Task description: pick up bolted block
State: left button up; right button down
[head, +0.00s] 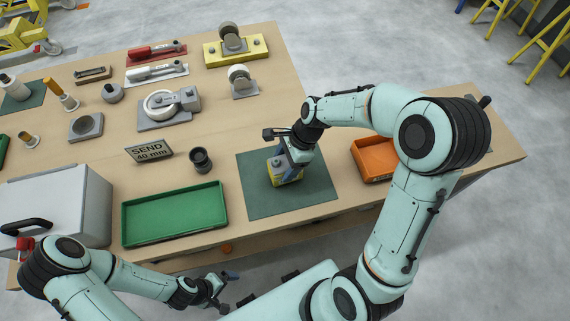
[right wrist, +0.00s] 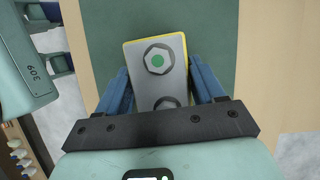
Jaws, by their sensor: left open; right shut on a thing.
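The bolted block (head: 288,174) stands on a dark green mat (head: 316,196) at the front of the table. It is grey on top with a yellow edge. In the right wrist view the block (right wrist: 170,86) shows two hex bolts on its top, one with a green centre. My right gripper (head: 289,167) is over the block, its blue fingers on either side of it; in the wrist view the gripper (right wrist: 160,88) is shut on the block. Part of the block is hidden behind the gripper. My left gripper (head: 222,284) is open and empty, in front of the table edge.
A green tray (head: 174,214) is left of the mat, and an orange bin (head: 371,158) is to its right. A dark cup (head: 201,160) and a "SEND 40 mm" sign (head: 149,151) stand behind the tray. A grey cabinet (head: 75,207) is at the left. Several casters and tools fill the back.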

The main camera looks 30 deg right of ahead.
pick_arm(q)
jog(key=w+r+p, duration=0.2)
jog(key=w+r, duration=0.1)
jog(key=shift+w+r+p, duration=0.25)
jog(key=shift+w+p, duration=0.05)
jog(key=shift+w, duration=0.05)
pick_arm(e)
notch_tip(320, 180, up, 20)
jog(key=shift+r, duration=0.15)
pick_arm(q)
jog(key=shift+w+r+t, duration=0.15)
jog(key=shift+w+t, duration=0.1)
jog(key=shift+t, duration=0.05)
pick_arm(e)
notch_tip(320, 180, up, 5)
send_over(285, 162)
dwell(0.6)
